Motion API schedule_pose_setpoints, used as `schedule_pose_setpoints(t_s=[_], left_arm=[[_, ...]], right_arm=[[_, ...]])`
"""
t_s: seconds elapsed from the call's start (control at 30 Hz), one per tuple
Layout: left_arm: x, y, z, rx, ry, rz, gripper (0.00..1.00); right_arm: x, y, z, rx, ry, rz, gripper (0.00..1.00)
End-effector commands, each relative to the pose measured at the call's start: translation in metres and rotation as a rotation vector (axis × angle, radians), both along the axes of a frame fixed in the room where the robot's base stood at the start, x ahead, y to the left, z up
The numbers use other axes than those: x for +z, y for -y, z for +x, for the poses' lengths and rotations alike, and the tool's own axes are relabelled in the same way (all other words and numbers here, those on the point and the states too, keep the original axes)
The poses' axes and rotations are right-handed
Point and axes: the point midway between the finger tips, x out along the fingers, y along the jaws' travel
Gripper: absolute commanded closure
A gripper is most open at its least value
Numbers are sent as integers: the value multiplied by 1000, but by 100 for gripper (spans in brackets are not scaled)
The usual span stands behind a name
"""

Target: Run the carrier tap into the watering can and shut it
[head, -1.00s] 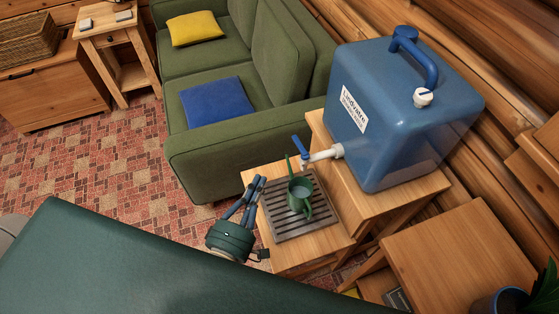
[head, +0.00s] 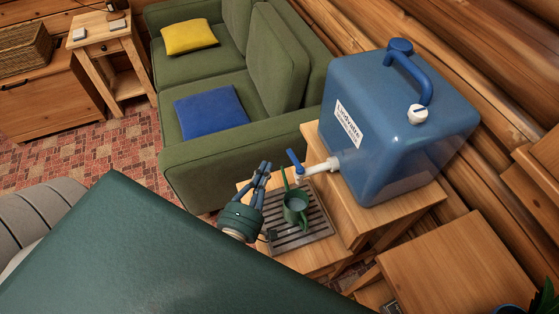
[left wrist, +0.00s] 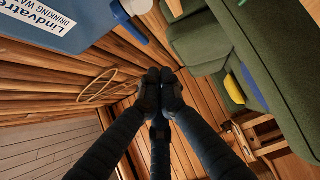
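The blue water carrier (head: 390,120) stands on a wooden stand. Its white tap (head: 322,167) points left over the drip tray (head: 322,229), with a blue lever (head: 294,158) slanting up. In the left wrist view the blue lever (left wrist: 129,24) shows at the top. The green watering can (head: 295,209) stands upright on the slatted tray below the tap. I see no clear stream of water. My left gripper (head: 265,168) is left of the tap and can, apart from the lever. In the left wrist view its fingertips (left wrist: 161,77) meet with nothing between them. My right gripper is out of view.
A green sofa (head: 200,165) with blue (head: 211,111) and yellow (head: 189,38) cushions stands behind to the left. A wooden side table (head: 455,265) stands at right front. The log wall (head: 500,110) runs close behind the carrier.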

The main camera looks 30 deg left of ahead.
Motion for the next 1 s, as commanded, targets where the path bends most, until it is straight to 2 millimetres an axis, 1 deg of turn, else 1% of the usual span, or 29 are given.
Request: schedule_pose_setpoints(t_s=[0.03, 0.1, 0.3, 0.53, 0.73, 0.9, 1.0], left_arm=[[3, -2, 11, 1, 3, 0, 100], [2, 8, 19, 1, 0, -2, 100], [1, 20, 35, 0, 0, 0, 100], [0, 23, 38, -1, -1, 2, 100], [0, 24, 39, 0, 0, 1, 100], [1, 28, 51, 1, 1, -1, 100], [0, 28, 51, 0, 0, 0, 100]], right_arm=[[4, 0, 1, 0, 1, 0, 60], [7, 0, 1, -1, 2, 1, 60], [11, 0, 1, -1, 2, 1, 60], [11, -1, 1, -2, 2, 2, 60], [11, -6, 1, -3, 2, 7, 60], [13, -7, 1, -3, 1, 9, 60], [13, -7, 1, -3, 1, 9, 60]])
